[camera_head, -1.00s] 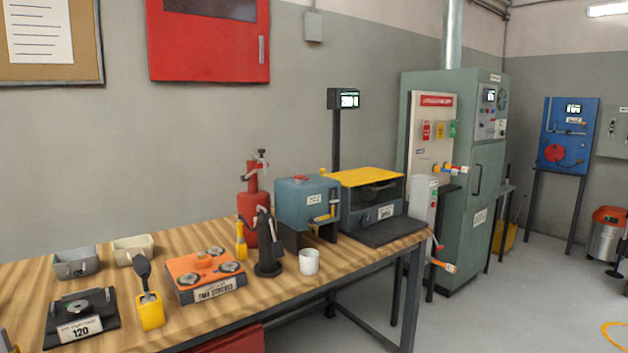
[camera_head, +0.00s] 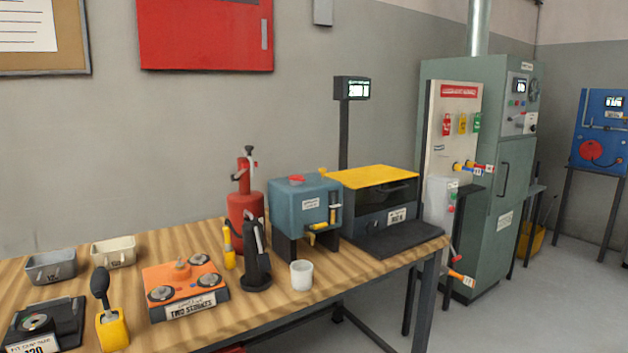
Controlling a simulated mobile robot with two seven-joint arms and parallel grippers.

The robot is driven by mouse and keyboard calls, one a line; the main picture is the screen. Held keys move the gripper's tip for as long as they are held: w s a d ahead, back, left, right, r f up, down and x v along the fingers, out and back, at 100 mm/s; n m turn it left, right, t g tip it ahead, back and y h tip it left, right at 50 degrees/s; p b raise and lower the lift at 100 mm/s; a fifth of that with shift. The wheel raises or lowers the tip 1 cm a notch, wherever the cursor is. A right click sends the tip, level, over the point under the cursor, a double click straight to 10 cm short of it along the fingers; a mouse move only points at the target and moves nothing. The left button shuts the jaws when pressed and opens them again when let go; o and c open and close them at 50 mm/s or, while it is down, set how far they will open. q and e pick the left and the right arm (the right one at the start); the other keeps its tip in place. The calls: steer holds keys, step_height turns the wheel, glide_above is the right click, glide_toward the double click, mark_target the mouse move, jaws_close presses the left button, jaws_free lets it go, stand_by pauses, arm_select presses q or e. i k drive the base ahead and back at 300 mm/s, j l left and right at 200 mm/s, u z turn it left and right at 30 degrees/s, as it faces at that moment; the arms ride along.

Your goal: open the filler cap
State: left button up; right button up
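A small red cap (camera_head: 296,180) sits on top of a blue-grey tank (camera_head: 290,207), and I take it to be the filler cap. It looks seated on the tank's top. The tank stands on dark legs at the back of the wooden workbench, with a white label and yellow fittings on its front right side. Neither of my grippers is in view.
A red extinguisher-like cylinder (camera_head: 245,210) stands left of the tank, and a yellow-topped machine (camera_head: 380,195) right of it. A black stand (camera_head: 257,265) and a white cup (camera_head: 301,275) are in front. An orange plate (camera_head: 185,285) lies left on the workbench (camera_head: 350,277).

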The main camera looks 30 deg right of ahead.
mark_target(296, 178)
steer(key=i+l, duration=0.1)
steer(key=l, duration=0.3)
steer(key=i+l, duration=0.15)
steer(key=l, duration=0.2)
steer(key=i+l, duration=0.1)
steer(key=l, duration=0.3)
steer(key=i+l, duration=0.1)
steer(key=l, duration=0.25)
steer(key=i+l, duration=0.15)
steer(key=l, duration=0.25)
steer(key=i+l, duration=0.1)
steer(key=l, duration=0.25)
